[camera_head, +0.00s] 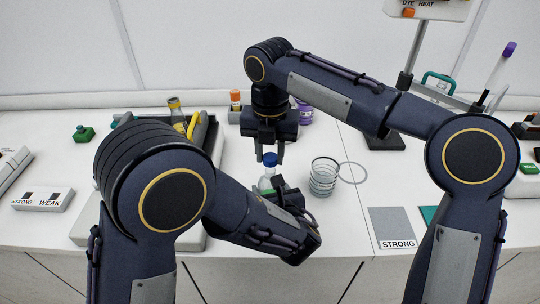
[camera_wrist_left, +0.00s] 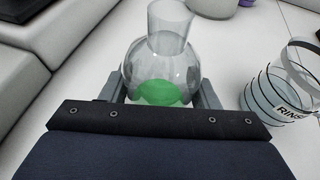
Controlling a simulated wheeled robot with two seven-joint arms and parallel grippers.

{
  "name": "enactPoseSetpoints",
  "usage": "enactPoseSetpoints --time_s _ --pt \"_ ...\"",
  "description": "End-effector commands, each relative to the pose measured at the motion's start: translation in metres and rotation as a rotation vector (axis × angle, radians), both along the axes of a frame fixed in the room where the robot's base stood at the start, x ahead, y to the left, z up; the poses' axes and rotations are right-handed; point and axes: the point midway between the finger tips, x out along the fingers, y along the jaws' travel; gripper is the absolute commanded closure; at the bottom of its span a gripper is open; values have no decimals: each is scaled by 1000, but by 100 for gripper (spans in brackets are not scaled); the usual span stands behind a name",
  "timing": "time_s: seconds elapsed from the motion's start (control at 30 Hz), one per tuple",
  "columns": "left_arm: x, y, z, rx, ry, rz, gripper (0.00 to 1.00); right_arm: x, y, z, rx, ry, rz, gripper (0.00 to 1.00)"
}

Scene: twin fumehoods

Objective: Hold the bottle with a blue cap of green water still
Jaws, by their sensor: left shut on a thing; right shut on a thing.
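The bottle is a clear round flask (camera_head: 265,183) with green liquid in its bottom. It stands upright near the middle of the white bench, and its bulb and neck fill the middle of the left wrist view (camera_wrist_left: 162,58). My left gripper (camera_wrist_left: 162,92) is shut around the lower bulb, one finger on each side; its dark body partly hides the flask in the head view. The blue cap (camera_head: 270,159) is at the top of the flask neck in the head view. My right gripper (camera_head: 270,153) points down from above and is shut on the cap. Whether cap and neck touch is unclear.
A clear ringed beaker marked RINSE (camera_head: 323,180) stands close to the right of the flask. A grey STRONG pad (camera_head: 392,222) lies farther right. An orange-capped bottle (camera_head: 235,98) and a purple container (camera_head: 305,114) stand behind. A grey rack (camera_head: 210,135) is at left.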

Motion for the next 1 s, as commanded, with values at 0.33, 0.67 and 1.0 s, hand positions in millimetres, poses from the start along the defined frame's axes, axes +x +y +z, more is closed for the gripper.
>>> enactPoseSetpoints --time_s 0.33,0.67,1.0 --pt "0 0 0 0 -1 0 100 0 0 27 -1 0 1 97" --pt "0 0 0 0 0 0 20 0 0 27 0 0 1 97" --pt "-3 -1 1 0 -1 -2 19 0 0 26 0 0 1 97"
